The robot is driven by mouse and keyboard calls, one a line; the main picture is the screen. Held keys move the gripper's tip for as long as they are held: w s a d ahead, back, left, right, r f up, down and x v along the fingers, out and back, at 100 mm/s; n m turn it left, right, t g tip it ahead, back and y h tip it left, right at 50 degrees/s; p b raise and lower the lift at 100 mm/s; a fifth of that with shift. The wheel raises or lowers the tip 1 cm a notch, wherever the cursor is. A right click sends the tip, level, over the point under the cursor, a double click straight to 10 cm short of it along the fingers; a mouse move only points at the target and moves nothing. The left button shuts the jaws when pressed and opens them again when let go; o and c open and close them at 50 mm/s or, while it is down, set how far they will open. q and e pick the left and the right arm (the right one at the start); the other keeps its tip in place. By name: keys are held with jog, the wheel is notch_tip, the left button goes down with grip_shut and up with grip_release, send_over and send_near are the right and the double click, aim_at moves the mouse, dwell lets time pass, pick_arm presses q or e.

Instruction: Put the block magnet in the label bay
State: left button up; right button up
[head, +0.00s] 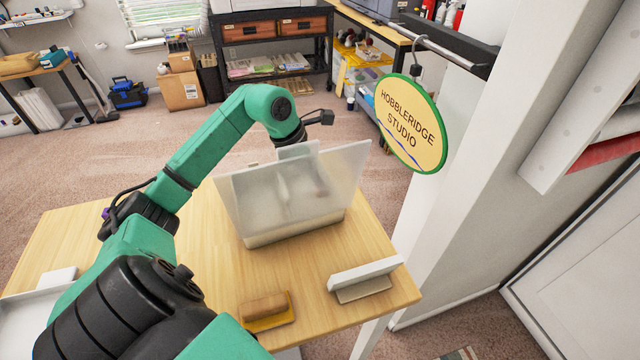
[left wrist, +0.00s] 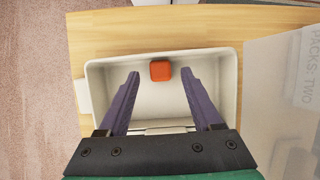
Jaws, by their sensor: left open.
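A small orange-red block (left wrist: 160,71), which looks like the block magnet, lies in a pale bin (left wrist: 99,72) against its far wall in the left wrist view. My left gripper (left wrist: 160,72) is open over the bin, its purple fingers appearing on either side of the block with gaps. I cannot tell how far above the block the tips are. In the head view a frosted panel (head: 250,200) hides the bin's inside and blurs my gripper. No compartment is readable as the label bay. My right gripper is not in view.
The frosted panel, lettered "PACKS: TWO", also stands right of the bin in the wrist view (left wrist: 280,90). A brown block on a yellow base (head: 267,322) and a white upright piece (head: 365,273) sit near the table's front edge. A hanging sign (head: 412,122) is at right.

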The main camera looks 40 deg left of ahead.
pick_arm(q)
jog(key=b+v, duration=0.1)
jog(key=v, duration=0.8)
